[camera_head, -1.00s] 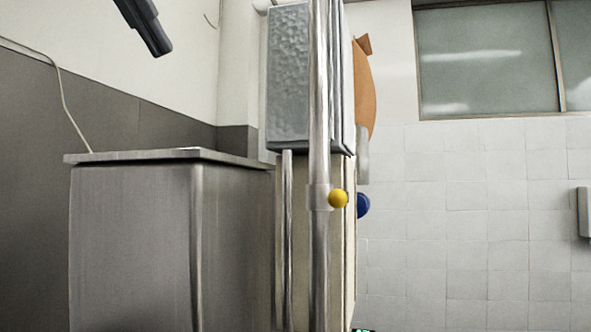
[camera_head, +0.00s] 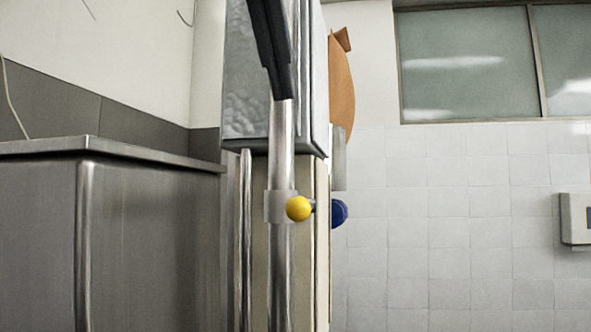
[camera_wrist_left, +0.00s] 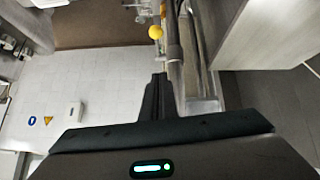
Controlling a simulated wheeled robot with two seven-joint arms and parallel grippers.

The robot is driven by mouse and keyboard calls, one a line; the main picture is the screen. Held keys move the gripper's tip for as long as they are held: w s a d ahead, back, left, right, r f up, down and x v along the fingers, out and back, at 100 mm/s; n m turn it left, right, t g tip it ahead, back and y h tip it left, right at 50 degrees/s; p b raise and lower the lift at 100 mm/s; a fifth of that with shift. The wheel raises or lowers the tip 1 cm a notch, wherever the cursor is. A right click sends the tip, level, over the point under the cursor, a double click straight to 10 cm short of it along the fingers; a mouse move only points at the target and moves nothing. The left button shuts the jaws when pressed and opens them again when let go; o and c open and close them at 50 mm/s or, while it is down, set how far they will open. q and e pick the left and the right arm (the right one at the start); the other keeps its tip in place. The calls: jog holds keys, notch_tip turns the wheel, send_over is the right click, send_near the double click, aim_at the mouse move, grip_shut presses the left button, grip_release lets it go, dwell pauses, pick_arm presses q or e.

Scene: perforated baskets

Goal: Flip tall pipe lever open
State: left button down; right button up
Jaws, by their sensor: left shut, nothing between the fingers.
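The tall pipe (camera_head: 281,160) is a shiny vertical metal tube in the middle of the head view. A collar on it carries a lever that ends in a yellow ball (camera_head: 299,208), pointing toward the right and the camera. The yellow ball also shows in the left wrist view (camera_wrist_left: 155,31), beyond the fingertips beside the pipe (camera_wrist_left: 175,65). My left gripper (camera_head: 283,94) comes down from the top in the head view, in front of the pipe and above the ball. Its fingers (camera_wrist_left: 158,78) are shut and empty, apart from the ball. My right gripper is not in view.
A metal cabinet (camera_head: 140,240) stands at the left. A grey textured box (camera_head: 246,100) is behind the pipe. A blue knob (camera_head: 339,213) sits just right of the ball. A white wall dispenser (camera_head: 575,218) is at the far right. The tiled wall side looks clear.

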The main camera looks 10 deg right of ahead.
pick_arm(q)
jog(key=p, duration=0.2)
send_over(305, 208)
jog(key=w, duration=0.2)
jog(key=f, duration=0.6)
jog(key=a+f, duration=0.1)
jog(key=f, duration=0.2)
jog(key=shift+w+f, duration=0.2)
jog(key=shift+s+f, duration=0.4)
jog(key=shift+s, duration=0.1)
jog(key=shift+f, duration=0.3)
jog(key=shift+a+b, duration=0.1)
jog(key=shift+b, duration=0.2)
